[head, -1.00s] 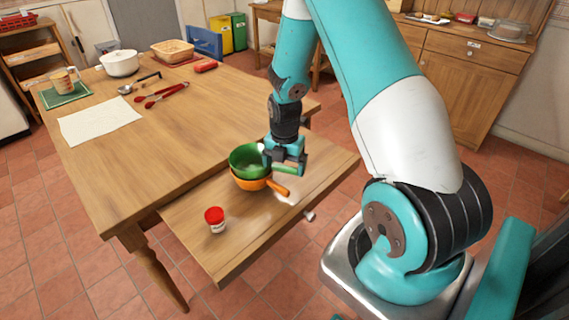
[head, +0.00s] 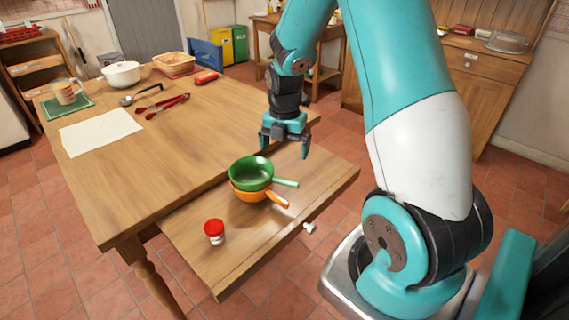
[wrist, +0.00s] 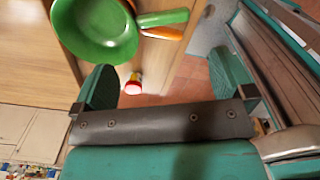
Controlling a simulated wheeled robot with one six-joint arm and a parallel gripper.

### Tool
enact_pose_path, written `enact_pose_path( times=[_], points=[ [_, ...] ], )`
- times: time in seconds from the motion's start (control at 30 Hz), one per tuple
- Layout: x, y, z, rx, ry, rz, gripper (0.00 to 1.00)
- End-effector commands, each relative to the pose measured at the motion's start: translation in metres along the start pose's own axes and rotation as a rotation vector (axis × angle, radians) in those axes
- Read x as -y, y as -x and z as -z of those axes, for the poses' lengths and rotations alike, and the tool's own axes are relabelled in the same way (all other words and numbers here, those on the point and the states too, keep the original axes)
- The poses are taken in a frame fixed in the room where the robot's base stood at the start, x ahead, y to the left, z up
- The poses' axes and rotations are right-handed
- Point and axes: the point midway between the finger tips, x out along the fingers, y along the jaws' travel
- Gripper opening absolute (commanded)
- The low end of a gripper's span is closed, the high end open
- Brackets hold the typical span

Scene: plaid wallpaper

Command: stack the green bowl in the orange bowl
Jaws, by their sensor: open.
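The green bowl (head: 251,172), with a handle pointing right, sits in the orange bowl (head: 247,194) on the pull-out board. The orange bowl's handle also points right, a little nearer the front. In the wrist view the green bowl (wrist: 97,28) covers most of the orange bowl, whose handle (wrist: 163,33) shows beside the green one. My gripper (head: 285,152) is open and empty, above and behind the bowls, apart from both. Its two fingers also show in the wrist view (wrist: 162,88).
A red-lidded jar (head: 215,231) stands on the pull-out board (head: 252,240), left of the bowls. The table (head: 165,165) holds a white cloth (head: 99,130), red tongs (head: 165,106), a ladle (head: 128,99), a white pot (head: 122,74) and a basket (head: 174,63). The middle of the table is clear.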

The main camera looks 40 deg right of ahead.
Motion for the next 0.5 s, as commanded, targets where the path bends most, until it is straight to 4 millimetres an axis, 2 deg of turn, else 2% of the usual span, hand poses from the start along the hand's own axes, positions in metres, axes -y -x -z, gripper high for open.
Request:
enact_pose_path(
  times=[0.03, 0.17, 0.27, 0.37, 0.47, 0.5],
  points=[
    [0.0, 0.008, 0.0, 0.002, 0.0, -0.002, 1.0],
    [-0.001, 0.021, 0.0, 0.001, -0.002, -0.002, 1.0],
    [-0.005, 0.031, 0.01, -0.004, -0.036, -0.011, 1.0],
    [-0.016, 0.048, 0.038, -0.021, -0.143, -0.041, 1.0],
    [-0.027, 0.073, 0.086, -0.065, -0.32, -0.078, 1.0],
    [-0.03, 0.084, 0.109, -0.09, -0.403, -0.09, 1.0]
  ],
)
